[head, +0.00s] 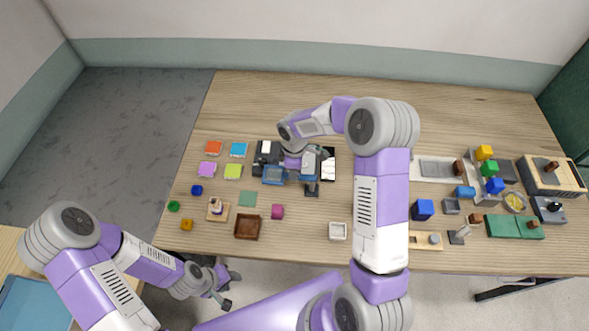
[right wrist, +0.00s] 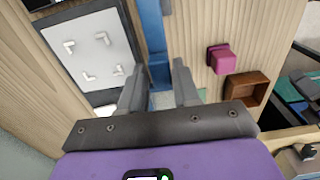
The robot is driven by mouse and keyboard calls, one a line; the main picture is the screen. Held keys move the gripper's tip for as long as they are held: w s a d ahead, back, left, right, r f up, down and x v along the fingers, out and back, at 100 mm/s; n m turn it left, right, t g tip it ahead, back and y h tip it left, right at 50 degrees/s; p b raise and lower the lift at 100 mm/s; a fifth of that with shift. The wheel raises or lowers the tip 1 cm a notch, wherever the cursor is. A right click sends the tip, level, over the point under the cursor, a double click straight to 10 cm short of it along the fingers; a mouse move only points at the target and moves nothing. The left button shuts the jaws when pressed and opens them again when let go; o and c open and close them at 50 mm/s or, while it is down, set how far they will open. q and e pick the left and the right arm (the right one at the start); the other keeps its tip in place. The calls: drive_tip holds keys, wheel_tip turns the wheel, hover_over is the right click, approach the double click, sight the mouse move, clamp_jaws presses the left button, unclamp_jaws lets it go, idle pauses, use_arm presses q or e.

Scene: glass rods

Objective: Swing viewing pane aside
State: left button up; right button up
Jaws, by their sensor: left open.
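A blue see-through pane (head: 274,175) stands at the dark device in the middle of the table, partly covered by my right arm. My right gripper (head: 312,187) is over the table beside the pane. In the right wrist view, a blue bar (right wrist: 154,30), apparently part of the pane, runs between the two separated fingers of my right gripper (right wrist: 158,68). A gap shows beside the bar, and I cannot tell whether a finger touches it. My left gripper (head: 224,292) is open and empty, low in front of the table edge.
A white panel with corner marks (right wrist: 88,60) lies beside the bar. Coloured tiles (head: 233,171) lie left; several blocks and fixtures stand right. The back of the table is clear.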

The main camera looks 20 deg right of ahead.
drive_tip(key=shift+o, duration=1.3)
wheel_tip(320, 180, up, 8)
drive_tip(key=shift+f, duration=0.25)
